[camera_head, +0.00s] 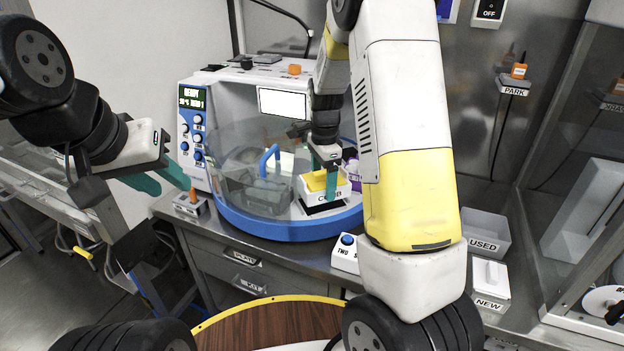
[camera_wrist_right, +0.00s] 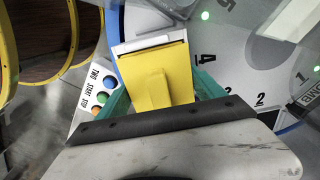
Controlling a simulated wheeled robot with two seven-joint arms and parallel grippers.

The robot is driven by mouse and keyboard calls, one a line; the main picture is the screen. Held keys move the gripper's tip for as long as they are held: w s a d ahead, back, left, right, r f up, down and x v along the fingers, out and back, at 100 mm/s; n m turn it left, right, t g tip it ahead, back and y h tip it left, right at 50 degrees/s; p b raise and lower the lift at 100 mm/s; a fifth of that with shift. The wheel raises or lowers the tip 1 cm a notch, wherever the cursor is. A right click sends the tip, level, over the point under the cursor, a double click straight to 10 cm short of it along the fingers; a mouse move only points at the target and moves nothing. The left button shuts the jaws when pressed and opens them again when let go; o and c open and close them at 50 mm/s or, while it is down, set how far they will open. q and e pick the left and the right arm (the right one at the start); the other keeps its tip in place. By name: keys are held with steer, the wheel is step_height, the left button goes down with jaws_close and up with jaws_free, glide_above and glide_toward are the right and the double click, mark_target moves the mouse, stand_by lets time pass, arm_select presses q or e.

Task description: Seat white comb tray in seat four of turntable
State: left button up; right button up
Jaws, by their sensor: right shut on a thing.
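The white comb tray (camera_head: 338,193), labelled COMB with yellow inside, is at the front right of the turntable (camera_head: 262,225). My right gripper (camera_head: 325,178) is shut on it from above. In the right wrist view the tray (camera_wrist_right: 152,44) shows as a yellow block with a white edge between the teal fingers. A printed 4 (camera_wrist_right: 207,58) lies on the turntable just right of the tray. A dark band shows under the tray; I cannot tell whether it touches the turntable. My left gripper (camera_head: 162,181) is open and empty, left of the machine.
A clear cover with a blue handle (camera_head: 268,160) encloses the turntable's left part. A purple item (camera_head: 353,170) sits close right of the tray. A button box (camera_head: 345,254), a USED bin (camera_head: 486,232) and a NEW box (camera_head: 490,282) stand on the bench.

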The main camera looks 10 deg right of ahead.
steer(key=shift+w, duration=0.4)
steer(key=shift+f, duration=1.8)
steer(key=o, duration=1.4)
steer(key=shift+f, duration=0.15)
